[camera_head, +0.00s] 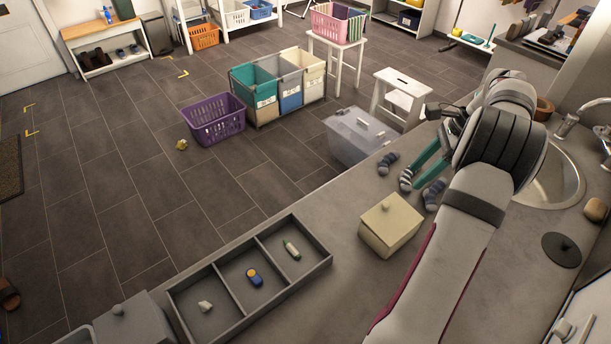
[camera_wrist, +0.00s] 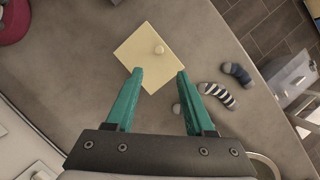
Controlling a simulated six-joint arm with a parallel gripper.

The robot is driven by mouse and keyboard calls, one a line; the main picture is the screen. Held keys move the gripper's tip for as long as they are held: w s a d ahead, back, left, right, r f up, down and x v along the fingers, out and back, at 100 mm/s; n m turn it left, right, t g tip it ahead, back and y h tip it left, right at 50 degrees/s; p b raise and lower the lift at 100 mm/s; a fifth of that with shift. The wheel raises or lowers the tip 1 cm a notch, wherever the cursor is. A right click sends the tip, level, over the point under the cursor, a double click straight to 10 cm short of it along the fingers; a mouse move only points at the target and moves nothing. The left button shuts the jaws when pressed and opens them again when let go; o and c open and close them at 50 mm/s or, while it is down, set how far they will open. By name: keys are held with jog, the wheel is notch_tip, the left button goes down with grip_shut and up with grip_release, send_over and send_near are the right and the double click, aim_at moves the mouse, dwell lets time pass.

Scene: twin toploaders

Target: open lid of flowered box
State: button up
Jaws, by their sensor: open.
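A cream box (camera_head: 385,236) with a flat lid and a small round knob (camera_head: 385,207) stands on the counter; its lid looks shut. No flower pattern shows on the sides I can see. In the wrist view the cream lid (camera_wrist: 145,60) lies ahead of my gripper, with the knob (camera_wrist: 158,49) a little beyond the fingertips. My gripper (camera_wrist: 160,72) has two teal fingers, spread apart with nothing between them. In the head view my gripper (camera_head: 418,187) is above the counter, behind the cream box. A grey box with a knob (camera_head: 118,309) stands at the lower left.
Striped and dark socks (camera_head: 406,180) lie beside my gripper. A three-part tray (camera_head: 320,262) with small items lies left of the cream box. A round sink (camera_head: 560,185) and a dark disc (camera_head: 561,250) are at the right.

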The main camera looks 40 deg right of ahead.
jog(key=w+a+r+n+g, duration=0.1)
jog(key=w+a+r+n, duration=0.15)
jog(key=a+r, duration=0.2)
jog(key=w+a+r+n, duration=0.2)
jog(key=w+a+r, duration=0.1)
jog(key=a, duration=0.2)
jog(key=w+a+r+n+g, duration=0.1)
jog(key=a+n, duration=0.5)
jog(key=a, duration=1)
jog(key=shift+w+a+r, duration=0.2)
jog(key=shift+a+r, duration=0.1)
